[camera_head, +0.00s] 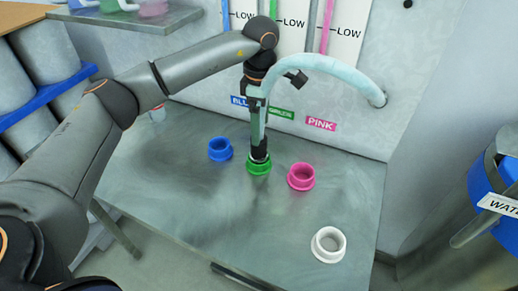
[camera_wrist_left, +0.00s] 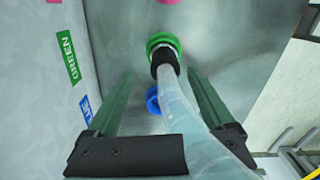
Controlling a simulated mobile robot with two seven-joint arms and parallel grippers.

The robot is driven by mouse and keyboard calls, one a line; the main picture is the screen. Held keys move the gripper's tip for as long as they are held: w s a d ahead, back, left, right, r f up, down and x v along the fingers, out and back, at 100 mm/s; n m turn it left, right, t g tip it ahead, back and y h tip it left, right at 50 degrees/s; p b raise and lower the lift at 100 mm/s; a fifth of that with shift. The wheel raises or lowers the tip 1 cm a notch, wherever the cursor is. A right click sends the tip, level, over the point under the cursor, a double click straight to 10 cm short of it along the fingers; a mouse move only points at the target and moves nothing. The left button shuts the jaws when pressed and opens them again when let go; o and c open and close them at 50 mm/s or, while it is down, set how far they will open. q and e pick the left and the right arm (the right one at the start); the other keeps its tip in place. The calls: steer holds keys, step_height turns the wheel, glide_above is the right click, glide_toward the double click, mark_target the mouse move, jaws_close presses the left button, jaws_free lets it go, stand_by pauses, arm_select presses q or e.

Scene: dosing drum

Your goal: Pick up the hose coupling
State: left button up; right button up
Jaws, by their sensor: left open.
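The hose coupling (camera_head: 259,149) is the black end piece of a pale, translucent hose (camera_head: 335,68). It stands upright in or on the green ring (camera_head: 259,168) on the metal table. In the left wrist view the coupling (camera_wrist_left: 163,60) meets the green ring (camera_wrist_left: 163,42). My left gripper (camera_head: 257,122) points down above the coupling. Its fingers are open, one on each side of the hose (camera_wrist_left: 178,100), with gaps visible; the fingertips end near the coupling's upper end. Whether the coupling is seated in the ring is hidden. My right gripper is not in view.
A blue ring (camera_head: 220,149), a pink ring (camera_head: 301,176) and a white ring (camera_head: 328,244) stand on the table (camera_head: 190,215). The hose arcs from the back wall. Colour labels, including the pink one (camera_head: 321,124), are on that wall. The table's front left is clear.

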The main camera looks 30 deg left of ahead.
mark_target(259, 152)
arm_select(q)
steer(key=shift+s+f+p, duration=0.2)
steer(key=shift+f, duration=1.3)
steer(key=shift+s+f+p, duration=0.15)
steer(key=shift+f+p, duration=0.05)
steer(key=shift+f, duration=1.3)
jaws_close()
steer(key=shift+d+r, duration=0.1)
